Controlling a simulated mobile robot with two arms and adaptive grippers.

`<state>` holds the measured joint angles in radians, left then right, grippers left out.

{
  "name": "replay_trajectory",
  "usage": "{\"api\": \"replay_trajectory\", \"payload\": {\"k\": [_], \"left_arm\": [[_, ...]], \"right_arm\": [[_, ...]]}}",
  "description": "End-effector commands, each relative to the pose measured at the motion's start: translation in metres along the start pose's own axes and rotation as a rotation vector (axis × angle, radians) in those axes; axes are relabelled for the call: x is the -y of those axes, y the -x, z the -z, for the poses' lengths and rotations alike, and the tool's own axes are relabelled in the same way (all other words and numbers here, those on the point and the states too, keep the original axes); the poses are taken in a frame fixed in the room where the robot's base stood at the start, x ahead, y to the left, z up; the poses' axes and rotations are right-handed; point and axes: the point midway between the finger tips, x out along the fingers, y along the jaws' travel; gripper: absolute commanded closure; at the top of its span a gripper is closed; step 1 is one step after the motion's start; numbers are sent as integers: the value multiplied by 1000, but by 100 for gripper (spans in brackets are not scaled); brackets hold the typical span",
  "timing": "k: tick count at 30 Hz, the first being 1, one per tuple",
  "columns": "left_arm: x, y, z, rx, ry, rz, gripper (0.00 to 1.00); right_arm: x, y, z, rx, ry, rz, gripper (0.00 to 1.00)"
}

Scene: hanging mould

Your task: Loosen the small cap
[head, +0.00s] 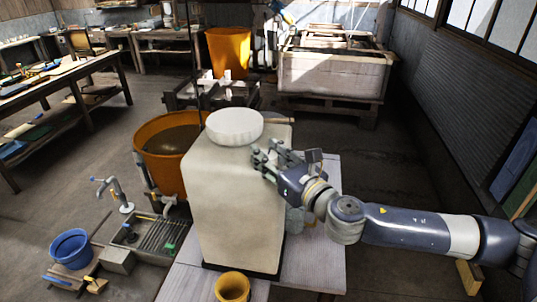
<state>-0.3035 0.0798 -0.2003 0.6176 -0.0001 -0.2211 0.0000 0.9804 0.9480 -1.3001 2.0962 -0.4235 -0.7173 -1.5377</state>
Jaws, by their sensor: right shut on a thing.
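A tall cream container (225,200) stands upright on a light table. A wide white round lid (234,126) sits on its top. My right gripper (266,160) reaches in from the right to the container's upper right edge. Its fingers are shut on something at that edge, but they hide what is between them. I cannot make out a separate small cap. My left gripper is not in view.
A yellow cup (232,287) stands at the table's front edge. The pale table top (318,262) is bare at the right. An orange tub (165,150) of brownish liquid stands behind left. A blue bucket (70,246) and a grey tap (113,193) are at the left.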

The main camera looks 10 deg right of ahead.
Motion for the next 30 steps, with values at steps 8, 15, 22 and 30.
{"api": "replay_trajectory", "payload": {"k": [8, 15, 22, 30], "left_arm": [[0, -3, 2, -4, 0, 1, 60], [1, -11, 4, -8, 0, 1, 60], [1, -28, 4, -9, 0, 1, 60], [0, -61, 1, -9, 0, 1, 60]], "right_arm": [[2, 0, 1, 0, 1, -31, 91], [3, 0, 2, 0, 2, -150, 91], [3, -1, 4, 1, 3, -330, 91], [3, -2, 7, 2, 0, -549, 91]]}}
